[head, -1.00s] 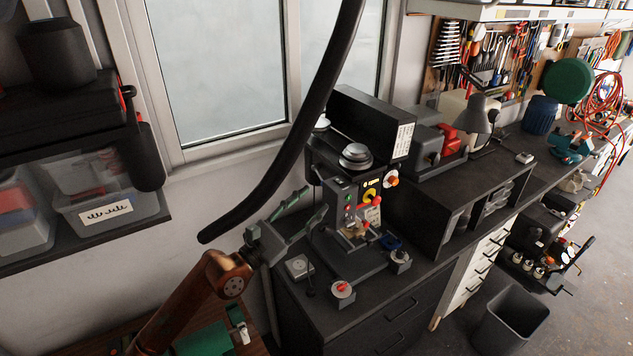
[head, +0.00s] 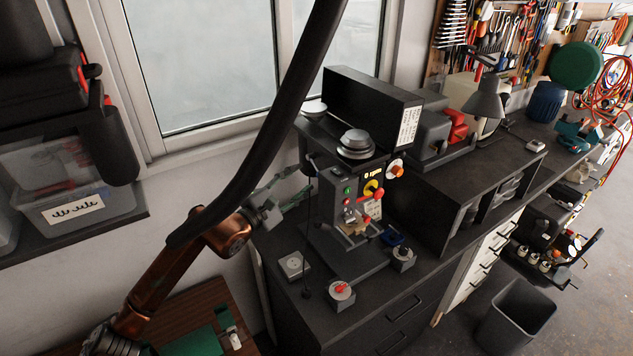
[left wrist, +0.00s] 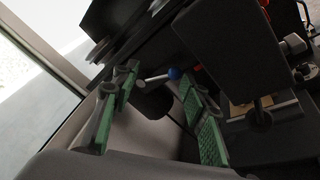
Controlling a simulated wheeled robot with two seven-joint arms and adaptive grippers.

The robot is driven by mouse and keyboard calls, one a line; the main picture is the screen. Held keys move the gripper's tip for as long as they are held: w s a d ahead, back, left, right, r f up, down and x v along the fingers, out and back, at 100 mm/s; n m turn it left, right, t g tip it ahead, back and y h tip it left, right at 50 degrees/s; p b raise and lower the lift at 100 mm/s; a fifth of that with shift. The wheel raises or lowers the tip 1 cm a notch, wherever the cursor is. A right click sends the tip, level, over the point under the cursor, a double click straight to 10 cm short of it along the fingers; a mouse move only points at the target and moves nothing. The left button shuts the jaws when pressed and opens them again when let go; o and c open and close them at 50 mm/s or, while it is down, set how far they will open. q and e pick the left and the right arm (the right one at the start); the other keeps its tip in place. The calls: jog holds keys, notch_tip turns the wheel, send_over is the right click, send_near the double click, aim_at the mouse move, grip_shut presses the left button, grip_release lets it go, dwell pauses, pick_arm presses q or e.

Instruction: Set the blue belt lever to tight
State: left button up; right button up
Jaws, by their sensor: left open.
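My right gripper is not in view.
A small box with a red knob (head: 340,290) and a grey plate (head: 294,265) lie on the bench. A blue item (head: 392,238) sits right of the press.

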pick_arm(q)
jog(key=w+d+f+b, duration=0.1)
jog(key=w+d+f, duration=0.2)
jog(key=w, duration=0.4)
jog(key=shift+d+f, duration=0.2)
jog(key=shift+d, duration=0.55)
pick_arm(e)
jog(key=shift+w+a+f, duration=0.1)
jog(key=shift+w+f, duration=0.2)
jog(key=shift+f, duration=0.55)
